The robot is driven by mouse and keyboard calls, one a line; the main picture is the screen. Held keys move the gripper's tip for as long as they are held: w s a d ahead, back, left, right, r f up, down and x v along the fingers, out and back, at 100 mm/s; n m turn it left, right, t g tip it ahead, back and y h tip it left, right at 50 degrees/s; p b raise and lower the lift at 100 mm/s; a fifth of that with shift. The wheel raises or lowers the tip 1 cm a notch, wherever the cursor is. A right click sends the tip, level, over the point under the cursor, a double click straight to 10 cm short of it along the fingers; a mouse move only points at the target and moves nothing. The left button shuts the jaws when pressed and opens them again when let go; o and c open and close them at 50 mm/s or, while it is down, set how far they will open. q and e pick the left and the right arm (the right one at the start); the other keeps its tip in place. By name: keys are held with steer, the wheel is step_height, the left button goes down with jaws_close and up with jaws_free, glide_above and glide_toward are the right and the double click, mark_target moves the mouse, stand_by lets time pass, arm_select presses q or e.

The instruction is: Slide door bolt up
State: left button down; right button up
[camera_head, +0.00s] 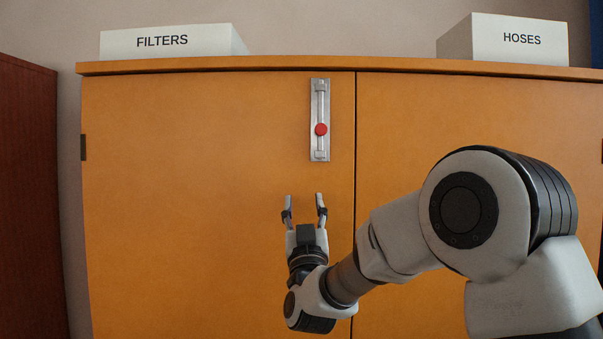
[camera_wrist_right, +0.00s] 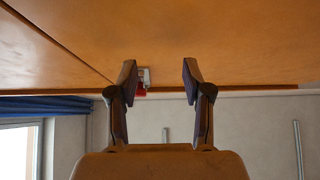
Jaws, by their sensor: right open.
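The door bolt (camera_head: 320,105) is a vertical metal plate with a rod, mounted on the left door of an orange wooden cabinet, near the top and beside the door seam. Its red knob (camera_head: 321,130) sits below the middle of the plate. In the right wrist view the red knob (camera_wrist_right: 141,91) shows small, just right of the left finger, partly hidden by it. My right gripper (camera_head: 304,204) is open and empty, below the bolt and a little left of it in the head view, apart from it. Its fingers also show in the right wrist view (camera_wrist_right: 160,80). My left gripper is not in view.
The orange cabinet (camera_head: 200,190) has a seam between its two doors. A FILTERS box (camera_head: 165,42) and a HOSES box (camera_head: 518,40) stand on top. A dark red-brown cabinet (camera_head: 28,200) stands at the far left. The space around the bolt is clear.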

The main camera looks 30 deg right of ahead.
mark_target(323, 128)
steer(key=s+r+m+h+p, duration=0.2)
steer(key=s+r, duration=0.4)
steer(key=r, duration=0.5)
steer(key=shift+t, duration=0.3)
steer(key=p+x, duration=0.1)
steer(key=x, duration=0.1)
steer(key=p+x, duration=0.1)
steer(key=x, duration=0.1)
steer(key=w+f+p+x, duration=0.1)
steer(key=x, duration=0.2)
steer(key=shift+w+d+f+p, duration=0.1)
steer(key=shift+d+p, duration=0.1)
steer(key=shift+p, duration=0.15)
steer(key=shift+w+d+r, duration=0.15)
steer(key=shift+d+r, duration=0.05)
steer(key=shift+r, duration=0.05)
steer(key=shift+d+r, duration=0.1)
steer(key=shift+r, duration=0.1)
steer(key=shift+s, duration=0.5)
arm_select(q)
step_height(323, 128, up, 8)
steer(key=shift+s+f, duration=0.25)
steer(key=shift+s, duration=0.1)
arm_select(e)
steer(key=shift+w+f, duration=0.1)
steer(key=shift+w, duration=0.2)
jaws_close()
